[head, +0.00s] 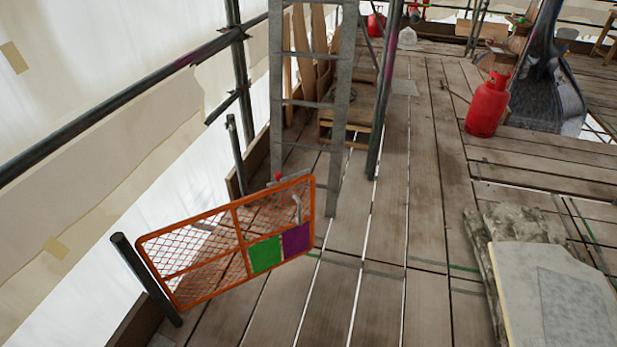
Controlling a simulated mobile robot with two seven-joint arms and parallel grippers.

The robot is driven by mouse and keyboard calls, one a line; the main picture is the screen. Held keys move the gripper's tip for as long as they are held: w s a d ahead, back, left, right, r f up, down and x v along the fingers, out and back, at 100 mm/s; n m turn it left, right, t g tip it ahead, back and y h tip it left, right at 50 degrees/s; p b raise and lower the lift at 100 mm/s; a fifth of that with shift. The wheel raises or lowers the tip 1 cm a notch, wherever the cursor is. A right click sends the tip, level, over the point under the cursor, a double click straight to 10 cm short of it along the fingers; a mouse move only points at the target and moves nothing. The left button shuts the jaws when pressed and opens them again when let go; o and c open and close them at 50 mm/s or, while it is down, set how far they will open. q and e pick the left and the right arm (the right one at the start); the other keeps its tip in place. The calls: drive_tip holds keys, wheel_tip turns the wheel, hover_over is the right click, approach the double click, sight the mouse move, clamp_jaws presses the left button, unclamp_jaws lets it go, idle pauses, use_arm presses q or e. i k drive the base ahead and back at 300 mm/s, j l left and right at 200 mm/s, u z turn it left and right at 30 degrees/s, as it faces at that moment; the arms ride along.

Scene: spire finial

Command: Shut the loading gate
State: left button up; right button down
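The loading gate (190,270) is an orange frame with wire mesh, with a green panel and a purple panel near its free end. It stands open, swung inward over the planks from the dark post (145,278) at the lower left. Its free end is apart from the other short post (236,158) at the platform edge, leaving a gap between the posts. A grey handle (297,208) shows near the free end, and a small red knob (278,177) shows at the top rail. Neither of my grippers is in view.
A ladder (338,120) stands just behind the gate's free end. A scaffold pole (384,90) rises beside it. A red gas cylinder (488,105) stands further right. Stone slabs (550,295) lie at the lower right. The planks (385,290) between are clear.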

sight(265, 256)
drive_tip(key=i, duration=1.15)
drive_tip(key=u, duration=0.55)
